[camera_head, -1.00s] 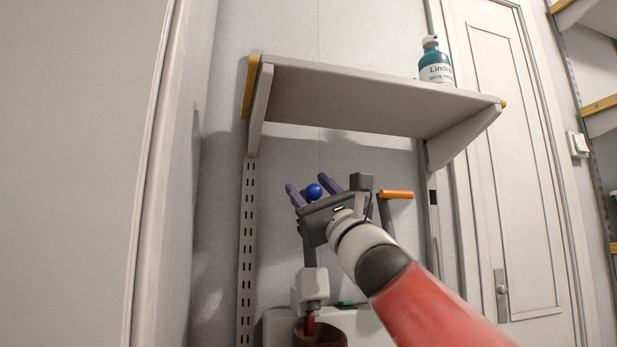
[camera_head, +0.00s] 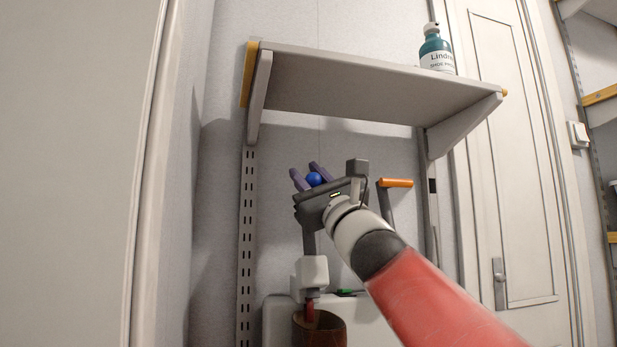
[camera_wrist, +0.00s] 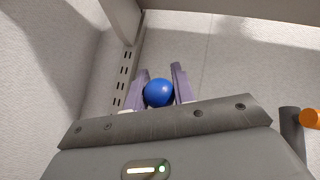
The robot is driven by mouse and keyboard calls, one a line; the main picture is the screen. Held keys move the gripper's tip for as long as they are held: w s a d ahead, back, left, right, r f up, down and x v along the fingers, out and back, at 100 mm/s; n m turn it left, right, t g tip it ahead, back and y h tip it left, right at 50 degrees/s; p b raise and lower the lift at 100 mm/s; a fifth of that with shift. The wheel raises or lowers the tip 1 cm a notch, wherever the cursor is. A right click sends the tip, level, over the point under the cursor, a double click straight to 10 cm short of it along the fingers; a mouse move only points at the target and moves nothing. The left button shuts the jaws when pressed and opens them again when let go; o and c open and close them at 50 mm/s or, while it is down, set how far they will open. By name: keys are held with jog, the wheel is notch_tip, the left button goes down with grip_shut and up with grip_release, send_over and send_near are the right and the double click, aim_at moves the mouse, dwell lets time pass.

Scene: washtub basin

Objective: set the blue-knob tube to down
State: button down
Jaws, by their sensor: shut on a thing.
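The blue knob (camera_head: 314,179) sits between the two purple fingers of my gripper (camera_head: 312,174), which is shut on it. The knob and fingers also show in the wrist view, with the blue knob (camera_wrist: 159,93) between the fingertips (camera_wrist: 160,88). A grey tube (camera_head: 309,243) stands below my gripper and runs down to a white block (camera_head: 312,272). My gripper hides where the tube meets the knob.
A shelf (camera_head: 360,85) hangs above my gripper, with a teal bottle (camera_head: 437,52) on it. An orange-handled lever (camera_head: 396,183) stands close on the right. A brown pot (camera_head: 330,330) is below the white block. A slotted rail (camera_head: 246,240) runs down the wall on the left.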

aim_at(315, 250)
jog(key=s+f+b, duration=0.1)
jog(key=f+b, duration=0.3)
jog(key=s+f+b, duration=0.1)
jog(key=f+b, duration=0.3)
jog(key=b, duration=0.1)
jog(key=s+d+f+b, duration=0.1)
jog(key=f+b, duration=0.3)
jog(key=b, duration=0.1)
jog(key=shift+s+f, duration=0.2)
jog(key=shift+s, duration=0.05)
jog(key=c, duration=1.1)
grip_release()
jog(key=shift+c, duration=0.2)
jog(key=s+d+b, duration=0.1)
jog(key=s+d, duration=0.6)
jog(key=s, duration=0.3)
jog(key=shift+d+f, duration=0.35)
jog(key=shift+d, duration=0.05)
